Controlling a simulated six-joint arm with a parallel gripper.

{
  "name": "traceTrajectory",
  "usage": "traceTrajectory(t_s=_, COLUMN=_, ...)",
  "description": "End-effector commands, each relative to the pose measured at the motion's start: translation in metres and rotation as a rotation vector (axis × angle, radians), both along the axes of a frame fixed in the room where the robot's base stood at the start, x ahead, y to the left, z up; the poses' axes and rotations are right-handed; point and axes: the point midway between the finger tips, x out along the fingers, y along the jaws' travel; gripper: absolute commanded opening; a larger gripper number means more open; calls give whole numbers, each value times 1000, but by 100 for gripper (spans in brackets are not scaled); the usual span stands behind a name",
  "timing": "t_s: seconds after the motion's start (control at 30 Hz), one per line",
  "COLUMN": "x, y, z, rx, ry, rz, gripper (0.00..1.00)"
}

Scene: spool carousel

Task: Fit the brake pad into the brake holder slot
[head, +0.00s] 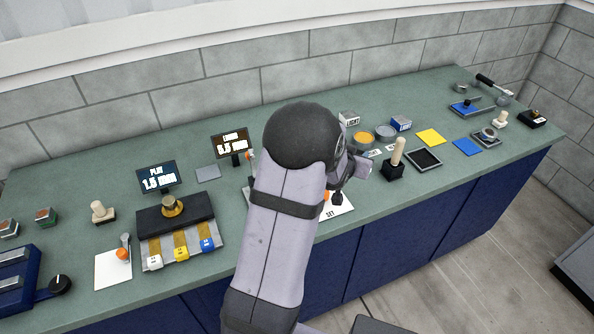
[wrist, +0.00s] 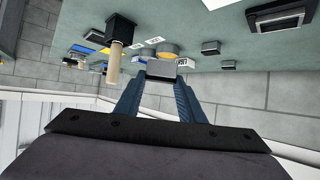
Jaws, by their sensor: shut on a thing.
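My gripper (wrist: 160,82) shows in the wrist view with its two blue-grey fingers closed on a small grey block (wrist: 161,69), which looks like the brake pad. The block sits between the fingertips, above the green counter. In the head view my arm covers most of the gripper, and only part of it (head: 352,168) shows at the arm's right side. I cannot pick out the brake holder slot for sure. A white plate marked SET (head: 337,212) lies partly hidden behind my arm.
A black block with an upright wooden peg (head: 397,160) stands right of my gripper. A black square tray (head: 424,160), yellow (head: 431,137) and blue (head: 467,147) squares lie farther right. Two displays (head: 157,178) (head: 232,143) stand left. Round tins (head: 385,132) and small boxes stand behind.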

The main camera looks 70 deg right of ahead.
Motion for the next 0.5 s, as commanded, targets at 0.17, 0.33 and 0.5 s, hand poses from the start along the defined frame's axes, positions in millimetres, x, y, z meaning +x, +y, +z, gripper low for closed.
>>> traceTrajectory(t_s=0.17, x=18, y=-19, z=11, rx=-3, ry=1, rz=122, gripper=6)
traceTrajectory(t_s=0.33, x=39, y=-30, z=18, rx=-4, ry=-1, rz=231, gripper=6)
traceTrajectory(t_s=0.5, x=62, y=-37, z=24, rx=-4, ry=1, rz=340, gripper=6)
